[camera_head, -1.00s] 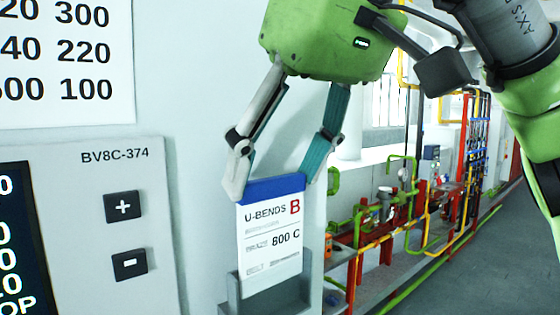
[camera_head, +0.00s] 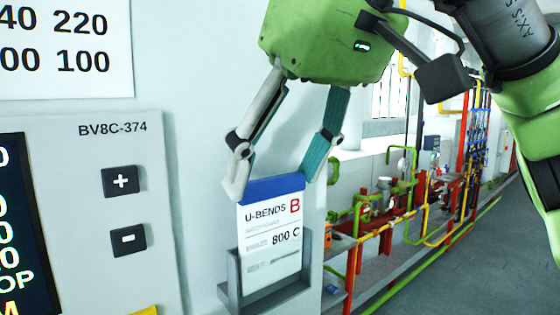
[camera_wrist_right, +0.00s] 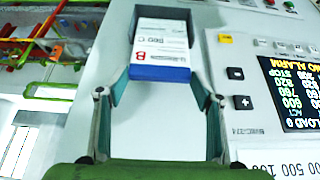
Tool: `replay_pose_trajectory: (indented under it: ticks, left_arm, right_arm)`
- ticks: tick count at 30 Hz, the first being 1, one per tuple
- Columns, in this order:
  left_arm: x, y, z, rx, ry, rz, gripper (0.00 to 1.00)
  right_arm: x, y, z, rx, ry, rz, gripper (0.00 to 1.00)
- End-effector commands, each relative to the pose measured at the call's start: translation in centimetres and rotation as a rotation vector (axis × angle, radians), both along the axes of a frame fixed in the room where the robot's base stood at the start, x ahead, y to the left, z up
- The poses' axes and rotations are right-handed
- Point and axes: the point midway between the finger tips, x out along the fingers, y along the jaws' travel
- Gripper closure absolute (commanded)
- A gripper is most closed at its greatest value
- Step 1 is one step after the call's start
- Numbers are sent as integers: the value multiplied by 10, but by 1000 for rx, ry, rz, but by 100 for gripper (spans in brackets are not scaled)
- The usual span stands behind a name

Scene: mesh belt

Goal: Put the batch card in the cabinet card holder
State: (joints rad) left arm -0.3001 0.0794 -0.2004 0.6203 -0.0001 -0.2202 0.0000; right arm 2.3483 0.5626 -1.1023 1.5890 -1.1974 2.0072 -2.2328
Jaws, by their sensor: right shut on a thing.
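The batch card (camera_head: 271,228) is white with a blue top band and reads "U-BENDS B" and "800 C". My right gripper (camera_head: 275,190) is shut on the card's blue top edge, holding it upright. The grey card holder (camera_head: 232,282) is on the cabinet wall, and the card's lower part is inside it, between its side walls. In the right wrist view the card (camera_wrist_right: 160,45) shows between the fingers of my right gripper (camera_wrist_right: 160,85), with its far end in the dark holder (camera_wrist_right: 135,25). My left gripper is not in view.
A control panel (camera_head: 85,215) with plus and minus buttons and a dark display is left of the holder. A number sheet (camera_head: 60,50) is above it. Red, yellow and green pipework (camera_head: 400,205) stands beyond the cabinet's right edge.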

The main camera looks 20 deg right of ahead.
Motion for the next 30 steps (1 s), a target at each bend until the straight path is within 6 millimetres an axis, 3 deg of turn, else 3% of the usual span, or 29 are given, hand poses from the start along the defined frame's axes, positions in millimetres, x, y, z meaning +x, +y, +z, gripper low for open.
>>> replay_pose_trajectory:
  ticks: [27, 28, 30]
  left_arm:
    - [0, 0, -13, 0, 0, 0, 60]
    - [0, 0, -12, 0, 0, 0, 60]
    - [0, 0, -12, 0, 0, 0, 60]
  right_arm:
    - [0, 0, -23, 1, 0, 0, 64]
    - [0, 0, -22, 1, 0, 0, 32]
    - [0, 0, -22, 0, 0, 0, 20]
